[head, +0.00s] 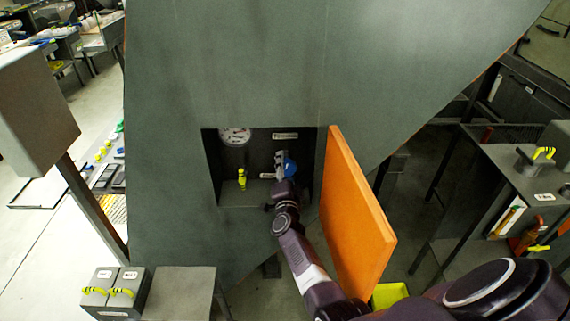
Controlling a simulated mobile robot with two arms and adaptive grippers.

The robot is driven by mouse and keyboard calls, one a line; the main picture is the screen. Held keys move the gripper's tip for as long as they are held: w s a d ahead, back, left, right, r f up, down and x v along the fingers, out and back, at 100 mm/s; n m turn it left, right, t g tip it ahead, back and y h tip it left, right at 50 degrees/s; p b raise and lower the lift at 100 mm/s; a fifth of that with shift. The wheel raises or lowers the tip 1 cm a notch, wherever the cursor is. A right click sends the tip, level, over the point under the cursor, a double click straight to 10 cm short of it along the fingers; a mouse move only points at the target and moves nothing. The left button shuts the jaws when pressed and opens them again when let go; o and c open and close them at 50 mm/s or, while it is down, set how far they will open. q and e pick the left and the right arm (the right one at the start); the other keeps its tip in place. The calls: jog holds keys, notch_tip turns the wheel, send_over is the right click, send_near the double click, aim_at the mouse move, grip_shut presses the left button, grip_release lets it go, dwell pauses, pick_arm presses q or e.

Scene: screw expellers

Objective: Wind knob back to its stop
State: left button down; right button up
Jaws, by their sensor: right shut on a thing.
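The blue knob (291,168) sits in the right part of a recess (227,195) in a large grey-green panel. My right gripper (281,164) reaches into the recess from below and is shut on the knob. The fingers and wrist hide part of the knob, so its turn angle cannot be read. My left gripper is not in view.
A round gauge (235,136) and a yellow-handled valve (242,180) are left of the knob in the recess. An orange door (359,220) stands open close to the right of my arm. Grey boxes with yellow levers (122,292) stand at lower left.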

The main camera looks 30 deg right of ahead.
jog(key=shift+f+n, duration=0.1)
jog(key=shift+n, duration=0.6)
jog(key=o, duration=1.2)
jog(key=shift+s+a, duration=0.1)
jog(key=shift+v, duration=3.65)
